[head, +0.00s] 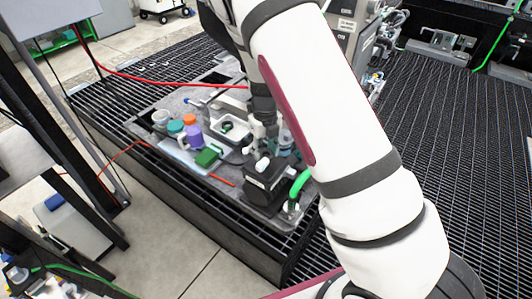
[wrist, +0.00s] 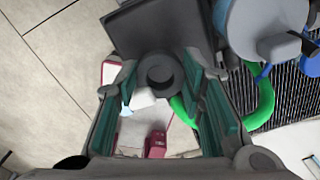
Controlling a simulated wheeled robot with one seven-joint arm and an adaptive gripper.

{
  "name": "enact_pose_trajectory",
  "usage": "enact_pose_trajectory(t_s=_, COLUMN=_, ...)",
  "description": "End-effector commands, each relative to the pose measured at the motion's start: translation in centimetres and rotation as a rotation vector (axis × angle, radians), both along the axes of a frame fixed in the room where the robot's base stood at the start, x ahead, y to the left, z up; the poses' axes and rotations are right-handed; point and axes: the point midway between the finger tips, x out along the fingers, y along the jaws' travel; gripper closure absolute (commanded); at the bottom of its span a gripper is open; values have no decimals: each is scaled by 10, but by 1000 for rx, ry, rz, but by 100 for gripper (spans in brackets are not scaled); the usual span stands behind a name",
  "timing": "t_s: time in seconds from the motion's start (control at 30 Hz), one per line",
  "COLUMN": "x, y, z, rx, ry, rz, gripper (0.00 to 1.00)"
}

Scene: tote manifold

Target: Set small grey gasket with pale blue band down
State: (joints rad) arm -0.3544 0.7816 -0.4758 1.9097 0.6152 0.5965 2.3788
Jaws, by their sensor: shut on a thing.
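My gripper (wrist: 161,76) is closed around a small dark grey ring (wrist: 161,88), which sits between the two fingertips in the wrist view. I take this ring to be the grey gasket; its round hole faces the camera, and no pale blue band can be made out on it. In the head view my gripper (head: 262,128) is above the cluttered grey work surface (head: 172,103), behind a black box (head: 266,184). The gasket cannot be picked out there. Whether it touches anything below is not clear.
Orange, teal and purple containers (head: 193,134) and a green block (head: 208,156) stand left of the gripper. A white tray (head: 232,131) is close by. A green hose (head: 301,182) curves at the right; it also shows in the wrist view (wrist: 262,103). Dark grating surrounds the surface.

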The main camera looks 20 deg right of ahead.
Motion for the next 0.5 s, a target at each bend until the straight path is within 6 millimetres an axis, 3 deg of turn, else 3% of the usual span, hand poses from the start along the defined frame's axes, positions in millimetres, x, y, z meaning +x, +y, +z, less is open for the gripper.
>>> enact_pose_trajectory(t_s=0.3, x=21, y=-12, z=-3, rx=0, ry=1, rz=0, gripper=83)
enact_pose_trajectory(t_s=0.5, x=18, y=-12, z=-32, rx=0, ry=4, rz=-1, gripper=83)
